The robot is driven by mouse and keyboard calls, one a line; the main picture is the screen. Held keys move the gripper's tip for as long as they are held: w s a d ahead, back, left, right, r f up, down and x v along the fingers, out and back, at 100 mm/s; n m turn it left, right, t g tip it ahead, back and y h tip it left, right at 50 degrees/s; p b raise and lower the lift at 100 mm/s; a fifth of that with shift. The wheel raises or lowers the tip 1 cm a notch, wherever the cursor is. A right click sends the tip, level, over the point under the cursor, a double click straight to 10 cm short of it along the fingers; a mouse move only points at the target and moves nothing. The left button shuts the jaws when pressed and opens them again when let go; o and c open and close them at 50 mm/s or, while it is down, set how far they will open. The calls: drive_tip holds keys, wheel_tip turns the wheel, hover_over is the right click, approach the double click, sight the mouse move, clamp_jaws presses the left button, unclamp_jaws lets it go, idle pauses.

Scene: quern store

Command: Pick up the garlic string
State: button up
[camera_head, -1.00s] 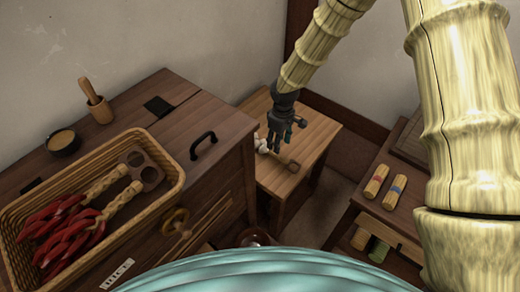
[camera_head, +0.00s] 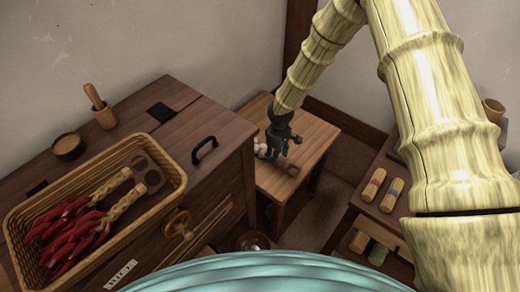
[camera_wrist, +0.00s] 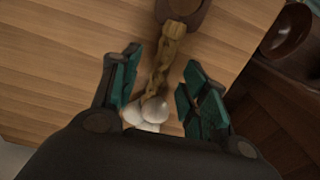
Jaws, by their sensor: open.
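The garlic string lies on a small wooden table (camera_head: 318,136). In the wrist view its white bulbs (camera_wrist: 152,110) are between my fingers and partly hidden by my gripper's dark body. Its braided stem (camera_wrist: 169,55) runs up to a dark wooden holder (camera_wrist: 183,10). In the head view the white bulbs (camera_head: 261,149) show just left of my gripper (camera_head: 278,152). My gripper (camera_wrist: 160,88) is open, with one teal-padded finger on each side of the string. I cannot tell whether the fingers touch it.
Two tied bundles (camera_head: 373,184) lie on a right-hand shelf. A reddish-brown bowl (camera_wrist: 288,30) is below the table edge.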

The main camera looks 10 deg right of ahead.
drive_tip(key=shift+f, duration=1.5)
clamp_jaws()
